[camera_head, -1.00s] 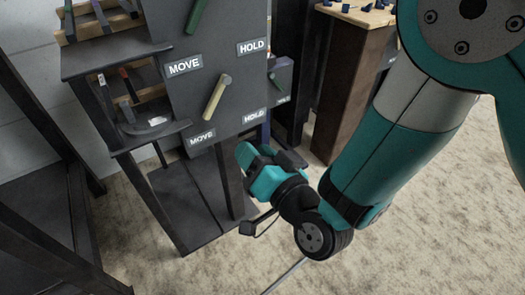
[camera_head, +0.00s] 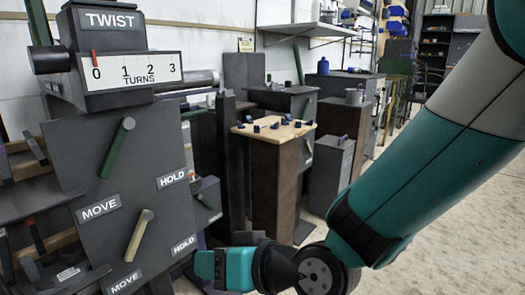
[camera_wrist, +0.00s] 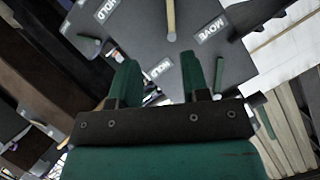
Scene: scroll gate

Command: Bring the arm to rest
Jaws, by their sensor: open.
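My gripper shows in the wrist view (camera_wrist: 158,82) with its two green fingers apart and nothing between them. In the head view my teal arm comes down from the upper right, and its wrist end (camera_head: 225,268) is low in the picture, right of the grey panel (camera_head: 100,165). The panel has a green lever (camera_head: 118,148) and a tan lever (camera_head: 139,235), each slanting between MOVE and HOLD labels. A TWIST box (camera_head: 112,62) sits on top, its red pointer at 0 on the turns scale.
A wooden-topped stand (camera_head: 272,130) with several small dark pegs is at the middle. Dark cabinets and another panel (camera_head: 206,205) stand close behind my wrist. Shelves with rails are at the left edge.

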